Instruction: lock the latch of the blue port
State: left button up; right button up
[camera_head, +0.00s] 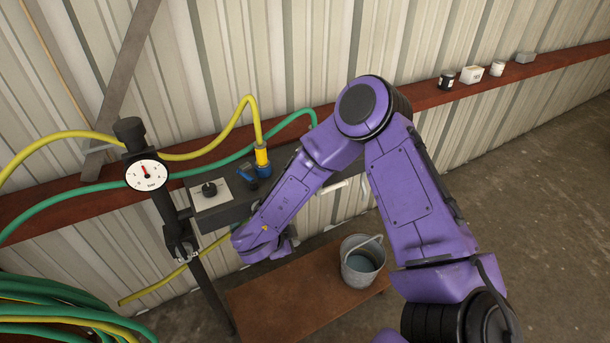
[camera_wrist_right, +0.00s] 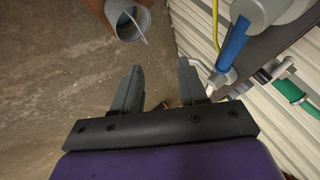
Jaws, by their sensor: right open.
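The blue port (camera_head: 264,170) is on the dark panel in the head view, with a yellow connector (camera_head: 262,154) and yellow hose standing in it. A small blue lever (camera_head: 246,176) shows just left of it, probably its latch; its exact setting is too small to tell. My right gripper (camera_wrist_right: 159,78) is open with nothing between its fingers in the wrist view. In the head view my forearm hides most of it, below and in front of the panel, apart from the port. A blue part (camera_wrist_right: 233,44) shows right of the fingers; I cannot tell whether it is the latch. My left gripper is out of view.
A pressure gauge (camera_head: 147,175) on a dark post stands left of the panel. A white plate (camera_head: 211,198) with a black knob is on the panel. A green hose (camera_head: 300,118) runs behind. A metal bucket (camera_head: 361,268) stands on a brown bench (camera_head: 262,305) below.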

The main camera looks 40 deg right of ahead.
jog(key=s+f+n+t+b, duration=0.1)
jog(key=s+f+n+t, duration=0.1)
jog(key=s+f+n, duration=0.4)
notch_tip(320, 180, down, 3)
jog(key=shift+s+a+r+n+y, duration=0.15)
jog(key=shift+a+n+y, duration=0.15)
jog(key=shift+n, duration=0.1)
